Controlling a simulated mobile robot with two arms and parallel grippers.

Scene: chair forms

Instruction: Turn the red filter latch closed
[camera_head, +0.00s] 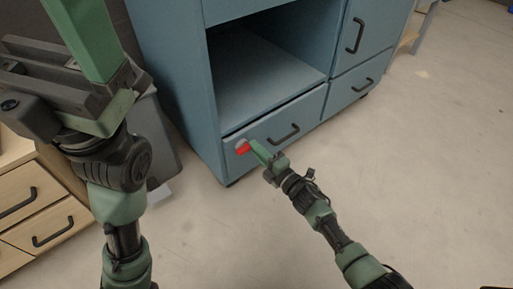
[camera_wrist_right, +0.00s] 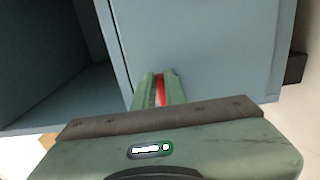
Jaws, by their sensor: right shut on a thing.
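The red filter latch (camera_head: 242,149) shows as a small red piece at the upper left of the blue cabinet's lower drawer front. My right gripper (camera_head: 252,146) reaches it from the lower right and is shut on it. In the right wrist view, a narrow red strip of the latch (camera_wrist_right: 161,92) shows between the two green fingers (camera_wrist_right: 159,78); the fingers hide the rest. I cannot tell the latch's turn angle. My left gripper (camera_head: 82,40) is at the upper left of the head view, large and away from the latch. Its fingertips are not clearly seen.
A wooden drawer unit (camera_head: 35,215) and a grey bin (camera_head: 160,140) stand at left. The floor (camera_head: 430,150) at right is clear.

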